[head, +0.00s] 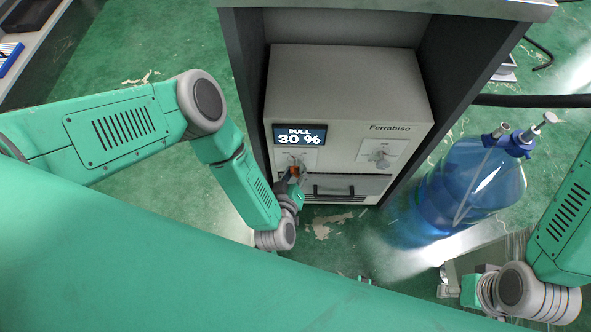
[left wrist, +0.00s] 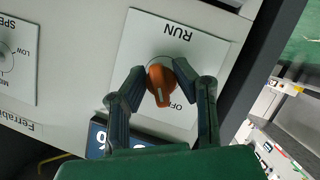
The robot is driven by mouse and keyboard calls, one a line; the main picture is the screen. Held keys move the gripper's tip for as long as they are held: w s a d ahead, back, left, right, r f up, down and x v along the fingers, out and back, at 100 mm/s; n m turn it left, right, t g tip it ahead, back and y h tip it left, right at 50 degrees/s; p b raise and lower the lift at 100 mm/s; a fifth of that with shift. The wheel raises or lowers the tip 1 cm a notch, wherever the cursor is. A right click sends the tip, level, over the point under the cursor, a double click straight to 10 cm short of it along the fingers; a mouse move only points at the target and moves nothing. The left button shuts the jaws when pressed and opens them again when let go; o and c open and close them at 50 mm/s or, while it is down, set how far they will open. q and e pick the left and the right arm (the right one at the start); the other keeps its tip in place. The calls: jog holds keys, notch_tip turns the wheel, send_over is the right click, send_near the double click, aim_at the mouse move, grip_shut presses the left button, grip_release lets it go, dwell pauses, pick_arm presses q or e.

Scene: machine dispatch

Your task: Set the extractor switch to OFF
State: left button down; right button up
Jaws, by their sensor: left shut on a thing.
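The extractor switch is an orange knob (left wrist: 161,84) on a white plate (left wrist: 140,50) marked RUN and OFF, seen upside down in the left wrist view. Its white pointer mark faces the lower part of that view, beside the OFF label. In the head view the orange knob (head: 294,171) shows on the front of the Ferrabiso machine (head: 350,90), under a display (head: 299,135) reading PULL 30 %. My left gripper (left wrist: 160,82) is shut on the knob, one finger at each side. My right gripper (head: 470,290) is low at the right, away from the machine; its fingers are unclear.
A second dial (head: 380,155), the SPEED dial, is to the right on the machine. A drawer handle (head: 333,191) is just below the knob. Dark cabinet walls stand on both sides. A blue bottle (head: 470,185) stands on the green floor to the right.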

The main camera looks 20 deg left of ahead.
pick_arm(q)
jog(key=shift+s+f+n, duration=0.1)
jog(key=shift+s+n, duration=0.05)
jog(key=shift+n, duration=0.25)
dwell(0.3)
jog(key=c, duration=1.6)
grip_release()
jog(key=v, duration=1.2)
jog(key=shift+a+f, duration=0.1)
jog(key=shift+a, duration=0.05)
jog(key=shift+s, duration=0.1)
